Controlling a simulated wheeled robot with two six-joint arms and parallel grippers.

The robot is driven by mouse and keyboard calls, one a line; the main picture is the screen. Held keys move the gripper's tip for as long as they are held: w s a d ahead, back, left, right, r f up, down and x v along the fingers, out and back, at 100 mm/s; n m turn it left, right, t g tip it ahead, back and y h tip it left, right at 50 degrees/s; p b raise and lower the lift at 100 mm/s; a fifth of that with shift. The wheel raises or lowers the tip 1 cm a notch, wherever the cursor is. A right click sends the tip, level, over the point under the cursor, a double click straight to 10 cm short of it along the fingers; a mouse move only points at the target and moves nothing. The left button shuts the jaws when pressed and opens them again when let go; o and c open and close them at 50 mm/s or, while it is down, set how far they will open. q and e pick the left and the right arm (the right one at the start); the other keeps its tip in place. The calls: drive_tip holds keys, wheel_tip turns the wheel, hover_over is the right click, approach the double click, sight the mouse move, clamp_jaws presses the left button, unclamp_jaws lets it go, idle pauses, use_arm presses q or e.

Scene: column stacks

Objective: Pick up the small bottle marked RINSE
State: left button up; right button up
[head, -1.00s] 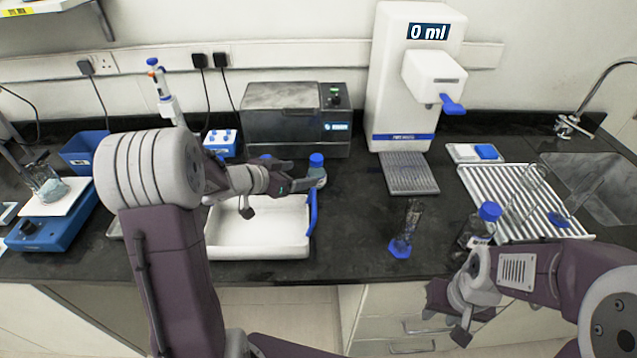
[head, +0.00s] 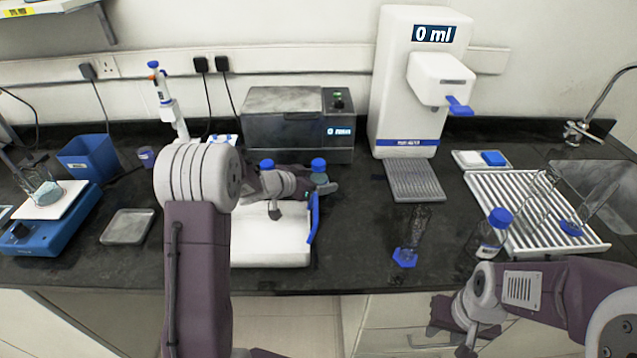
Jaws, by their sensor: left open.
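A small bottle with a blue cap (head: 319,166) stands behind the white tray, in front of the grey machine. My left gripper (head: 318,187) is open at this bottle, with its fingers low by the bottle's body. I cannot tell whether they are fully around it. Another blue cap (head: 267,164) shows just left, its bottle mostly hidden by my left arm. A larger blue-capped bottle (head: 489,238) stands at the right. I cannot read RINSE on any of them. My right gripper (head: 455,326) is low at the front right, its opening unclear.
The white tray (head: 270,252) with a blue handle lies under my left arm. A glass cylinder on a blue foot (head: 405,257) stands mid-bench. A white dispenser (head: 408,120) is at the back, a ribbed drying rack (head: 590,242) at the right. A balance (head: 45,245) is at the left.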

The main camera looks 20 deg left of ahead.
use_arm(q)
drive_tip(key=shift+w+d+f, duration=0.1)
drive_tip(key=shift+w+d, duration=0.05)
drive_tip(key=shift+w, duration=0.05)
drive_tip(key=shift+s, duration=0.15)
drive_tip(key=c, duration=0.6)
clamp_jaws()
